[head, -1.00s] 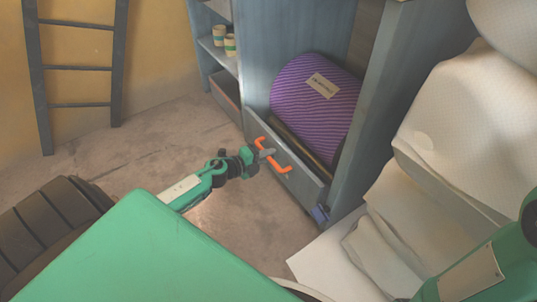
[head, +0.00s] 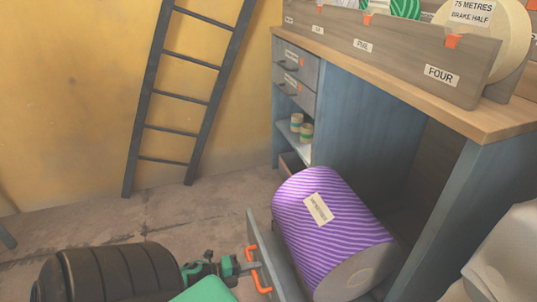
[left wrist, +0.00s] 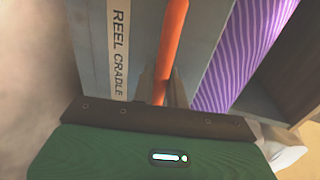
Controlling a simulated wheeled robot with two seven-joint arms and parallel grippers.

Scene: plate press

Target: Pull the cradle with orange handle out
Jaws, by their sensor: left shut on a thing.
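The cradle is a grey drawer-like tray whose front panel (head: 273,258) stands out in front of the blue cabinet. It carries an orange bar handle (head: 262,287) and a big purple striped reel (head: 350,232). My left gripper (head: 251,267) is at the middle of the handle. In the left wrist view, its fingers (left wrist: 154,88) are shut on the orange bar (left wrist: 173,35), beside a label reading REEL CRADLE (left wrist: 121,50). The cradle's lower part is cut off by the head view's edge. My right gripper is out of view.
The blue cabinet (head: 365,125) has a wooden top with a labelled bin (head: 400,50). Small drawers (head: 296,75) and a shelf with two small rolls (head: 301,127) are at its left. A dark ladder (head: 190,95) leans on the yellow wall. Floor (head: 150,220) left of the cradle is clear.

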